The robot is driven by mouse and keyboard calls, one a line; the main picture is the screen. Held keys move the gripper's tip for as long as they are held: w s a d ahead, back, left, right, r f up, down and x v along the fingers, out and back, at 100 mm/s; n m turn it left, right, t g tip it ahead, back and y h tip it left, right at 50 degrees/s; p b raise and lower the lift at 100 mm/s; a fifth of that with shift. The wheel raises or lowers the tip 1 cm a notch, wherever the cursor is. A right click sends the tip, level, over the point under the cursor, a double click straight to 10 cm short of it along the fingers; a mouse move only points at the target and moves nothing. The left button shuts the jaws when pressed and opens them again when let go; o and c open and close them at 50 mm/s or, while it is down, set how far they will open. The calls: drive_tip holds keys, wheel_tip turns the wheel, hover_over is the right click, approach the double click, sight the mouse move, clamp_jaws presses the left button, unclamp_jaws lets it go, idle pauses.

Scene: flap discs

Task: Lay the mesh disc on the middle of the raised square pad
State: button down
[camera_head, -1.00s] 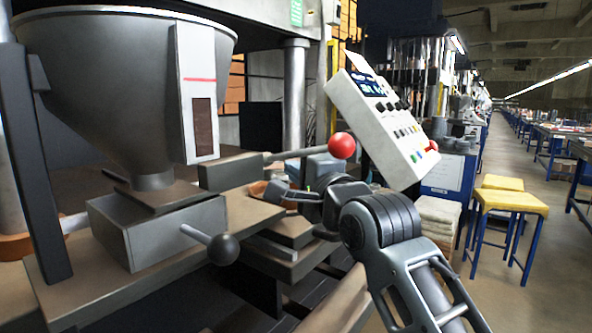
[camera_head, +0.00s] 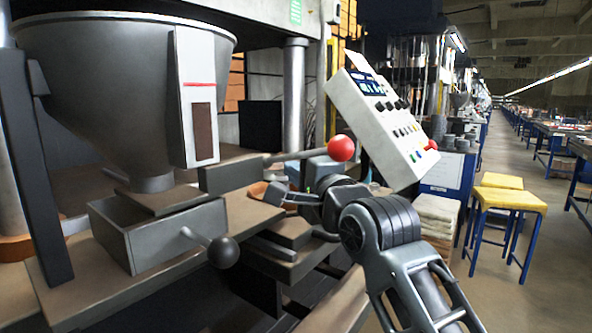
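My gripper (camera_head: 277,194) is near the middle of the view, small and pointing left, over the machine's work table. Its fingers are dark and partly merge with the things behind them, so I cannot tell whether they are open or shut. A brown-orange round edge (camera_head: 257,189) shows just left of the fingers; I cannot tell whether it is the mesh disc or whether the fingers touch it. A dark stepped block (camera_head: 288,232) sits just below my gripper. I cannot make out the raised square pad with certainty.
A large grey hopper (camera_head: 110,90) stands over a grey box (camera_head: 160,235) at left. A lever with a black knob (camera_head: 223,252) sticks out from it. A red ball knob (camera_head: 341,148) and a tilted control panel (camera_head: 385,125) are close to my arm. Yellow stools (camera_head: 510,200) stand at right.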

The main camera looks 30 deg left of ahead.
drive_tip(key=shift+f, duration=1.05)
idle(2.1)
drive_tip(key=c, duration=1.5)
unclamp_jaws()
drive_tip(key=shift+c, duration=0.2)
drive_tip(key=shift+f, duration=0.1)
drive_tip(key=shift+a+f, duration=0.1)
drive_tip(key=shift+f, duration=0.15)
drive_tip(key=shift+s+d, duration=0.2)
drive_tip(key=shift+d, duration=0.05)
drive_tip(key=shift+s+d+r+p, duration=0.2)
drive_tip(key=shift+d+r+p, duration=0.1)
drive_tip(key=shift+d, duration=0.2)
drive_tip(key=shift+p+v, duration=0.4)
drive_tip(key=shift+v, duration=0.6)
drive_tip(key=shift+r, duration=0.1)
